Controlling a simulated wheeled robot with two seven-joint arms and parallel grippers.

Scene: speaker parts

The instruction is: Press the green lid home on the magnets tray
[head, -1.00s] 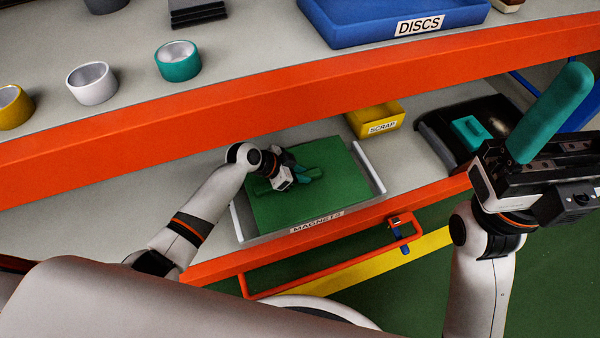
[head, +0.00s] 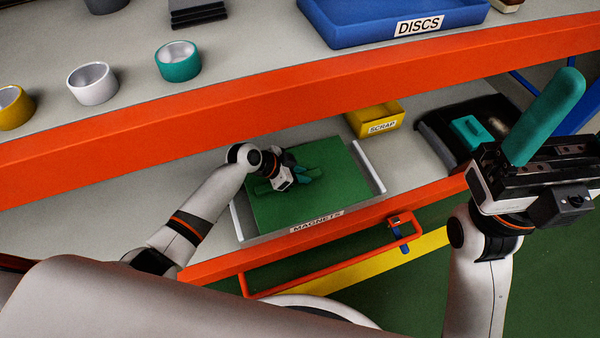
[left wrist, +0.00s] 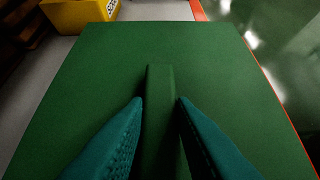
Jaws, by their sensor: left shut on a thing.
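The green lid (head: 325,208) lies over the white magnets tray (head: 377,182) on the lower shelf. The tray's side walls and its labelled front show around the lid. My left gripper (head: 300,175) is over the middle of the lid, its teal fingers (left wrist: 160,100) shut on the raised green bar that is the lid's handle. In the left wrist view the lid (left wrist: 215,65) is flat beneath the fingers. I cannot tell whether it sits fully down. My right gripper (head: 546,115) is raised at the right, away from the tray; only one teal finger shows clearly.
A yellow scrap bin (head: 375,119) stands just behind the tray. A black tray with a teal block (head: 468,131) is to the right. The upper shelf's orange edge (head: 300,85) overhangs behind my left arm. An orange handle rail (head: 330,270) runs in front of the lower shelf.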

